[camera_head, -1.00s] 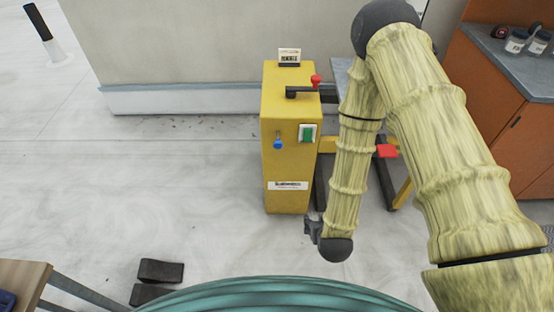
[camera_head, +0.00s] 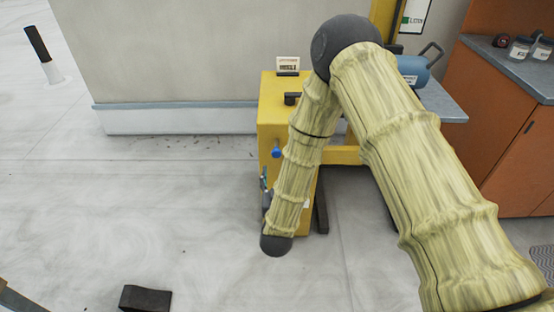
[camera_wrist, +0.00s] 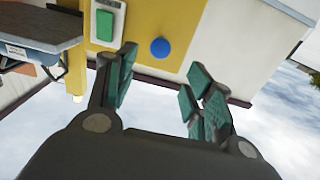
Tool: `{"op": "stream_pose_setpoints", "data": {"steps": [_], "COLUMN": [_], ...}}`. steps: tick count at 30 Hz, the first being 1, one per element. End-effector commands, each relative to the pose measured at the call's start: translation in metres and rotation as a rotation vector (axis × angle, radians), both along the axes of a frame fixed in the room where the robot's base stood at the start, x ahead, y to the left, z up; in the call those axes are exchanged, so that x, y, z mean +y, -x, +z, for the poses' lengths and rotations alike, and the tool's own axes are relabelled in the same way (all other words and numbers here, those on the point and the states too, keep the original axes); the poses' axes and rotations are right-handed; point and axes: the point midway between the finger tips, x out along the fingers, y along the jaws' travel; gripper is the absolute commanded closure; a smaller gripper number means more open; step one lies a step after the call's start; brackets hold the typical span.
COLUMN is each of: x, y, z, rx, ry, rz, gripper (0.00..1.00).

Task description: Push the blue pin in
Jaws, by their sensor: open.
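The blue pin (camera_head: 276,152) is a small round blue knob on the front of the yellow cabinet (camera_head: 270,112). It shows in the wrist view as a blue disc (camera_wrist: 160,48) on the yellow face, beyond and between my fingers. My gripper (camera_wrist: 160,92) is open and empty, with teal pads apart and not touching the pin. In the head view my gripper (camera_head: 265,188) is mostly hidden behind my forearm, below the pin and close to the cabinet front. How far the pin sticks out cannot be told.
A green button (camera_wrist: 105,24) on a white plate sits beside the pin in the wrist view. A blue cylinder (camera_head: 412,69) rests on the grey bench behind my arm. An orange cabinet (camera_head: 500,130) stands at right.

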Motion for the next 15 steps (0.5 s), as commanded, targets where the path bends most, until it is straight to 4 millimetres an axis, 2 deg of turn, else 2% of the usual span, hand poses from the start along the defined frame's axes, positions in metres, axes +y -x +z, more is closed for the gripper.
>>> {"op": "stream_pose_setpoints", "data": {"steps": [9,15], "x": [0.000,-0.001], "y": [-0.052,-0.077], "z": [0.000,0.000], "rx": [0.000,0.000], "ry": [-0.001,0.000], "rz": [-0.001,0.000], "gripper": [0.48,0.48]}}
